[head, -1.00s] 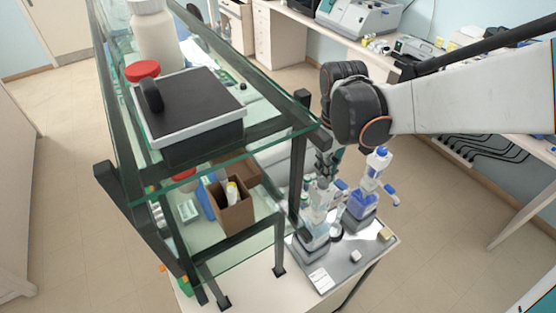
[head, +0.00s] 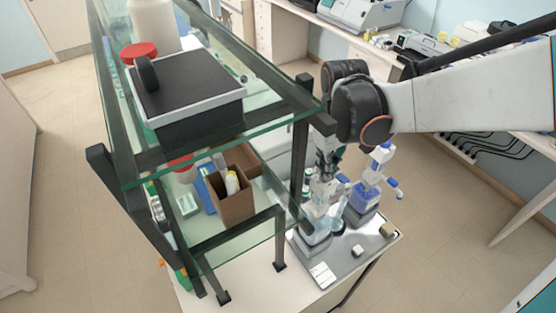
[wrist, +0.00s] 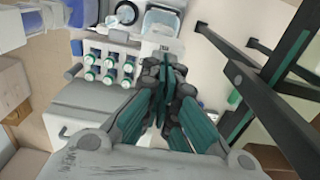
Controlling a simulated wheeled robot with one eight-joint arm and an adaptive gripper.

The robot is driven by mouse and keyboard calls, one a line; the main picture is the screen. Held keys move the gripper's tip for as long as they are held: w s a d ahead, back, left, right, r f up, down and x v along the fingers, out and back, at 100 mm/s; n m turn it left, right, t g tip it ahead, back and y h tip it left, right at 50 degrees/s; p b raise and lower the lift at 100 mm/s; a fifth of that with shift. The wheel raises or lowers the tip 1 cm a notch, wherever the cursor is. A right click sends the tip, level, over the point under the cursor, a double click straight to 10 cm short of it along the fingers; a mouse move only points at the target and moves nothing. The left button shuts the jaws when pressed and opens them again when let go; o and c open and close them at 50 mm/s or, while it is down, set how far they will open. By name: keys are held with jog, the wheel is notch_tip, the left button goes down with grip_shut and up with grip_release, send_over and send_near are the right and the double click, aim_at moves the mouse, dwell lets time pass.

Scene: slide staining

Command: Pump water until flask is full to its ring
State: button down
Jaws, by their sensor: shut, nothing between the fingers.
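A dispenser with a clear bottle (head: 318,207) and a white pump head (head: 324,187) stands on the grey tray (head: 350,262). A second dispenser with blue liquid (head: 363,197) and a blue-tipped spout stands to its right. My gripper (head: 325,168) is shut and empty, pointing down over the clear dispenser's pump head; I cannot tell whether it touches. In the wrist view my shut fingers (wrist: 170,72) hide most of what lies below, with part of a white block (wrist: 165,45) just beyond them. The flask is not clearly visible, so its water level cannot be read.
A glass shelf (head: 270,90) on dark posts stands close left of my gripper. It carries a black-topped device (head: 190,85) and a brown box (head: 236,205). Several capped vials (wrist: 108,65) sit in a rack in the wrist view. Small blocks (head: 387,230) lie on the tray.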

jog(key=shift+f+b, duration=1.45)
jog(key=shift+f, duration=0.4)
jog(key=shift+s, duration=0.1)
jog(key=shift+a+r+p, duration=0.1)
jog(key=shift+r+p, duration=1.8)
jog(key=shift+r, duration=1.25)
jog(key=shift+f, duration=0.2)
jog(key=shift+f+b, duration=2.45)
jog(key=shift+f, duration=0.45)
